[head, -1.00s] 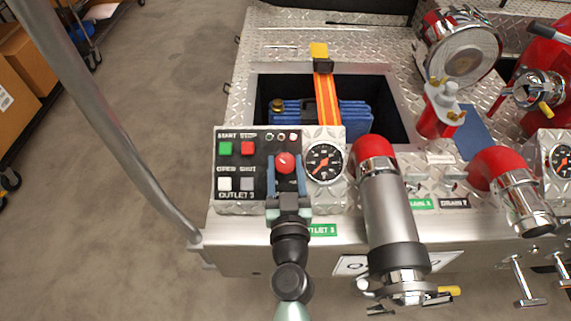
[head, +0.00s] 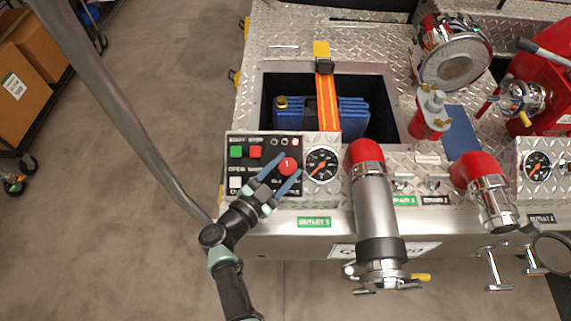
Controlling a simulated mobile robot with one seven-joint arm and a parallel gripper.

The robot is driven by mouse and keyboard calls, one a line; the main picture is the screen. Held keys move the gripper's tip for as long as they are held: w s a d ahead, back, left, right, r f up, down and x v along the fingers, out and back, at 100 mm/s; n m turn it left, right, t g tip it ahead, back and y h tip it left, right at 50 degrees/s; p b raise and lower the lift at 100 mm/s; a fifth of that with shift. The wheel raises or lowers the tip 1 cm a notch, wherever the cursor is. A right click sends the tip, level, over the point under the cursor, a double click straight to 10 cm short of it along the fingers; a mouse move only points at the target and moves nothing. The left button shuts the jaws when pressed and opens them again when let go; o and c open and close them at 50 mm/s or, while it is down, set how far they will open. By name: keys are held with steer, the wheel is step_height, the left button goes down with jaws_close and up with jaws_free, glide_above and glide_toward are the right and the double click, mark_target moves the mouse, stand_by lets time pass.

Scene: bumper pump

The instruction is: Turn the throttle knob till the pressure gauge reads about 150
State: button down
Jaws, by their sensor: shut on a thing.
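The red round throttle knob (head: 289,166) is on the right part of the black control panel (head: 240,181), in the head view. My gripper (head: 284,172) reaches in from below, slanted up to the right, with its blue fingers on either side of the knob and shut on it. The pressure gauge (head: 321,164) is a round black dial with an orange-red needle, just right of the knob. The needle points to the lower left; its numbers are too small to read.
A green button (head: 236,151), a red button (head: 255,152) and a white button (head: 235,183) are on the panel. A pipe with a red elbow (head: 366,152) stands right of the gauge. A second gauge (head: 537,165) is at far right. A grey rail (head: 120,115) crosses the left.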

steer(key=shift+w+a+r+m+g+h, duration=0.1)
steer(key=shift+m+g+h, duration=0.8)
steer(key=shift+m+g, duration=0.35)
steer(key=shift+m+b, duration=0.25)
steer(key=shift+b, duration=0.05)
steer(key=shift+c, duration=1.4)
jaws_free()
steer(key=v, duration=1.3)
